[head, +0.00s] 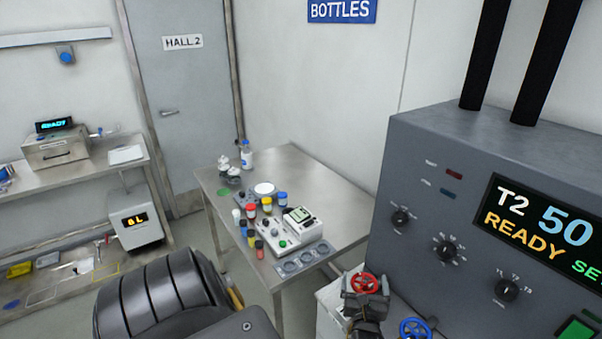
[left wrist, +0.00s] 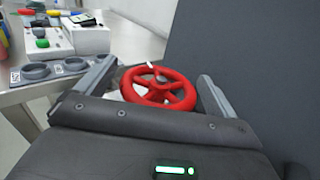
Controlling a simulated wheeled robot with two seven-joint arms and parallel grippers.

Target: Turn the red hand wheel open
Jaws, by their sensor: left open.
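The red hand wheel (head: 364,283) is at the lower middle of the head view, beside the grey console. In the left wrist view the red hand wheel (left wrist: 158,88) shows with its spokes and a small white mark on its rim. My left gripper (head: 366,290) is at the wheel. In the left wrist view my left gripper (left wrist: 155,84) is open, with one finger on each side of the wheel. Small gaps seem to show between fingers and rim; I cannot tell whether they touch. My right gripper is in neither view.
A blue hand wheel (head: 415,329) is just right of the red one. The grey console (head: 415,165) with knobs and a "T2 50 READY" display (head: 540,222) rises close on the right. A steel table (head: 325,185) with bottles, jars and a small device stands behind.

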